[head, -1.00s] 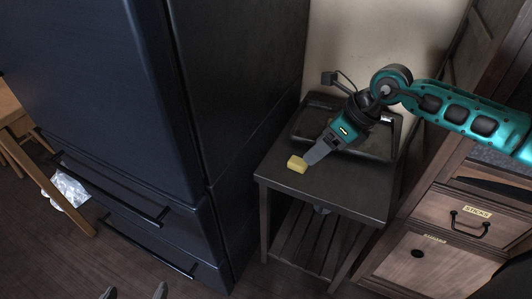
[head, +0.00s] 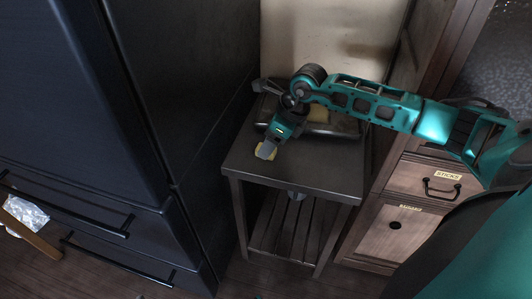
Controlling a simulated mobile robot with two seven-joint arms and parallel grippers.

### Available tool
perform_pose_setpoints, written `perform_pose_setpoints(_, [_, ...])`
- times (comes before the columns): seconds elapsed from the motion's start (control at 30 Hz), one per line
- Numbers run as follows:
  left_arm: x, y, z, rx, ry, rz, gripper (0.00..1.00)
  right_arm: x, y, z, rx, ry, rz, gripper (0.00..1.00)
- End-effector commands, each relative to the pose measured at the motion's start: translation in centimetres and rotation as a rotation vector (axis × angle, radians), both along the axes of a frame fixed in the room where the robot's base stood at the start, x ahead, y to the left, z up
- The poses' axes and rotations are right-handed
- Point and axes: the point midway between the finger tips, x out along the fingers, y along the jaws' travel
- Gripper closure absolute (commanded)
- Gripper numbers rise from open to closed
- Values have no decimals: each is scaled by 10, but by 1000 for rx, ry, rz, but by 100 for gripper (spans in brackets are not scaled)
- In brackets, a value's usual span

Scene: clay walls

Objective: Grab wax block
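The yellow wax block (head: 259,153) lies on the dark top of the small side table (head: 310,177), near its left side. My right gripper (head: 265,151) comes down from the right and its grey fingers cover part of the block. Yellow shows beside the fingers. I cannot tell from this angle whether the fingers are open or closed around the block. My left gripper is not in view.
A dark tray (head: 345,130) sits at the back of the table, partly behind my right arm. A tall dark fridge (head: 170,90) stands close on the left. Wooden drawers (head: 420,181) stand on the right. The table's front is clear.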

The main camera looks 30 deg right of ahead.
Motion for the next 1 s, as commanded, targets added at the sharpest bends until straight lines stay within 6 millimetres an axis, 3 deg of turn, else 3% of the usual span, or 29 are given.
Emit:
perform_pose_setpoints(0.13, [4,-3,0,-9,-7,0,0,6,4,-18,0,0,0,34])
perform_pose_setpoints(0.4, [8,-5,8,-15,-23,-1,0,7,5,-19,0,-2,1,34])
perform_pose_setpoints(1.0, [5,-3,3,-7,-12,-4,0,6,4,-19,0,0,0,91])
